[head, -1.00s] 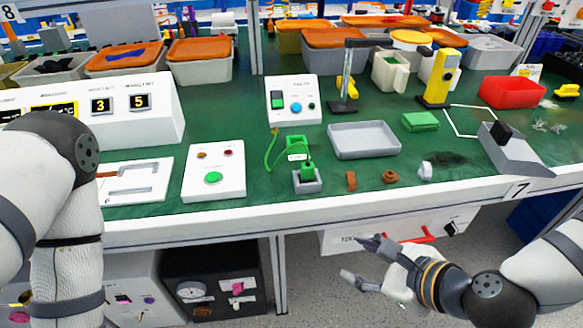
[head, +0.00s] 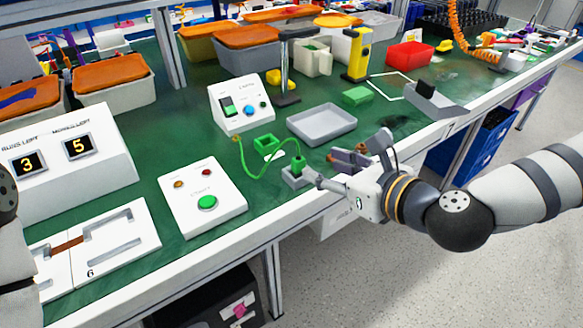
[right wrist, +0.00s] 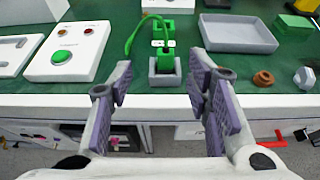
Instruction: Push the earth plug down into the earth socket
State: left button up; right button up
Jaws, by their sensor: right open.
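The green earth plug (head: 298,163), with a green cable looping from its top, stands upright in the grey earth socket block (head: 296,178) near the table's front edge. How deep it sits I cannot tell. In the right wrist view, the plug (right wrist: 165,62) and socket (right wrist: 164,79) lie ahead, between the fingers in the picture. My right gripper (head: 347,158) is open and empty, just right of the socket in the head view. It also shows in the right wrist view (right wrist: 160,76), its fingers spread wide. My left gripper is out of view.
A green holder (head: 266,143) stands behind the plug. A grey tray (head: 322,124) is behind the right gripper. A white box with a green button (head: 203,198) stands left of the socket. A brown ring (right wrist: 263,78) and a white nut (right wrist: 304,77) lie to the right.

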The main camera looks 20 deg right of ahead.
aim_at(300, 159)
jog(key=w+f+b, duration=0.1)
jog(key=w+f, duration=0.1)
jog(key=w+a+f+b, duration=0.1)
jog(key=w, duration=0.1)
jog(key=shift+w+a+f, duration=0.2)
jog(key=shift+f, duration=0.15)
jog(key=shift+w+a, duration=0.1)
jog(key=shift+w, duration=0.3)
jog(key=x, duration=0.5)
jog(key=shift+w+d+r, duration=0.2)
jog(key=shift+d, duration=0.05)
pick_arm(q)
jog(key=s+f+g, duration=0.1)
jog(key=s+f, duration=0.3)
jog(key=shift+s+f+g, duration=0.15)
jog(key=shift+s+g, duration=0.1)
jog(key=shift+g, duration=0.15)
pick_arm(e)
grip_shut()
